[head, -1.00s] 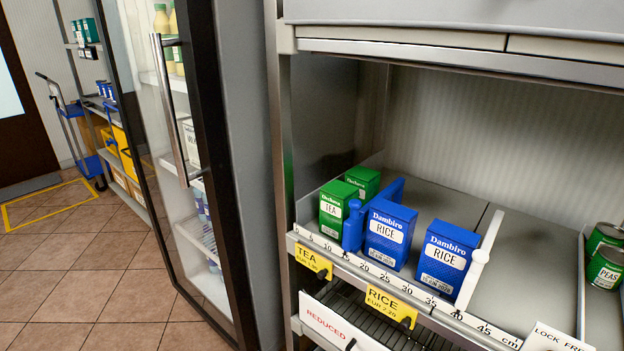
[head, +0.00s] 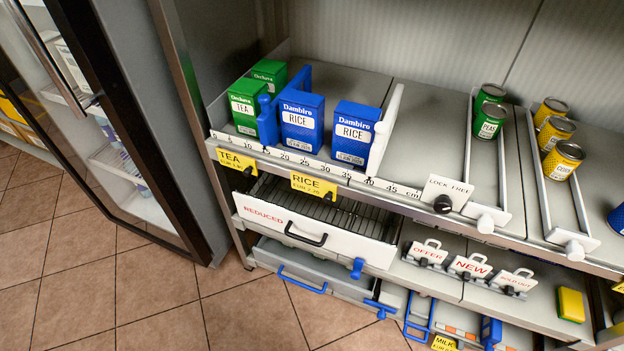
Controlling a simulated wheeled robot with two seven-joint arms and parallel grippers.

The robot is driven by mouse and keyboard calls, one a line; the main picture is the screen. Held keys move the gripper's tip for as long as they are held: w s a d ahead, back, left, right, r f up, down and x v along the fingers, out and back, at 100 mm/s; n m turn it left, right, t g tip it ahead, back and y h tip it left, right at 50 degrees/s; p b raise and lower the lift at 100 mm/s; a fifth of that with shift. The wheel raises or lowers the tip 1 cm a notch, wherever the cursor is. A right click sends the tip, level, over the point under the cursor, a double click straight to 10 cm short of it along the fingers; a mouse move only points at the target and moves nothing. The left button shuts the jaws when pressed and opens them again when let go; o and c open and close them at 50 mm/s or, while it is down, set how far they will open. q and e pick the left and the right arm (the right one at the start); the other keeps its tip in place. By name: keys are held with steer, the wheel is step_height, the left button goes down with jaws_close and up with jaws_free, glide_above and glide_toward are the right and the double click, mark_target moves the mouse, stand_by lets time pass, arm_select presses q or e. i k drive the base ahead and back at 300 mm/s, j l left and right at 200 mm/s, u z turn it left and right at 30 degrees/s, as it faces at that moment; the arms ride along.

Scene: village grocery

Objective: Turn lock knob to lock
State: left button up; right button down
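The lock knob (head: 442,203) is a small black round knob on the front edge of the shelf. It sits at the lower left of a white plate (head: 447,188) lettered "LOCK FREE". The knob's pointing direction is too small to tell. A white divider (head: 386,130) stands on the shelf to the left of the plate, beside the right-hand blue rice box (head: 355,132). Neither of my grippers is in view.
Below are a "REDUCED" drawer (head: 265,216) with a black handle and several clip signs (head: 470,265). A glass-door fridge (head: 120,165) stands left; tiled floor (head: 110,285) is clear in front.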

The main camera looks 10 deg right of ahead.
mark_target(443, 205)
steer(key=z, duration=1.4)
steer(key=k+j, duration=0.1)
steer(key=i+j+u, duration=0.15)
steer(key=i+j, duration=0.15)
steer(key=j, duration=0.05)
